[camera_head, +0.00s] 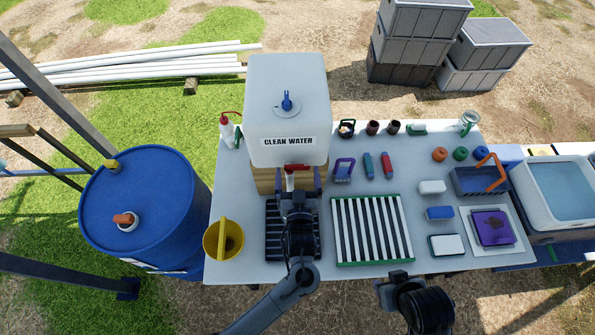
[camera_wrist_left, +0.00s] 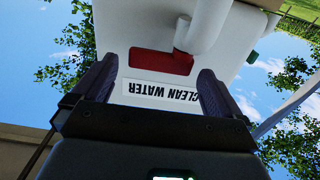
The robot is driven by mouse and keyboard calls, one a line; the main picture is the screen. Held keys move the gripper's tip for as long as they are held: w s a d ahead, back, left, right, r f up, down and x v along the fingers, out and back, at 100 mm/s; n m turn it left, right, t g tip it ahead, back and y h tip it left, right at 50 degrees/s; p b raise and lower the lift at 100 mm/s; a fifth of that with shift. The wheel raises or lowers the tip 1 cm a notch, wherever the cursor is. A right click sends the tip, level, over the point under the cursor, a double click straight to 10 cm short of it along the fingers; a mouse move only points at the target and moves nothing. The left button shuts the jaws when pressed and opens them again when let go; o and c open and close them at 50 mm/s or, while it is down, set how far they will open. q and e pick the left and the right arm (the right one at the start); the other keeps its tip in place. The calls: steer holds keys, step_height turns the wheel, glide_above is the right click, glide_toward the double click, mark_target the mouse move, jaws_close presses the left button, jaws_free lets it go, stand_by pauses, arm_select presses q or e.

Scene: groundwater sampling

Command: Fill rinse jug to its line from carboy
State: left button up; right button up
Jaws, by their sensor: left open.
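The white carboy (camera_head: 287,90), labelled CLEAN WATER, stands on a wooden stand at the back of the table. Its red and white tap (camera_head: 291,172) is low on the front. My left gripper (camera_head: 299,190) is in front of the tap, above a black slatted tray. In the left wrist view its fingers (camera_wrist_left: 154,92) are open, with the inverted label (camera_wrist_left: 165,92) and red tap part (camera_wrist_left: 160,62) seen between them. A yellow open vessel (camera_head: 223,240) with a handle stands at front left; I cannot tell whether it is the rinse jug. My right gripper (camera_head: 394,287) is at the front edge, jaws unclear.
The black slatted tray (camera_head: 271,235) lies below the tap. A striped green-edged rack (camera_head: 372,230) lies to its right. A red-topped bottle (camera_head: 228,130) stands left of the carboy. A blue drum (camera_head: 146,207) is left of the table, a water tub (camera_head: 562,187) at right.

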arm_select(q)
steer(key=shift+w, duration=0.5)
steer(key=c, duration=1)
steer(key=shift+o, duration=0.2)
steer(key=shift+a, duration=0.1)
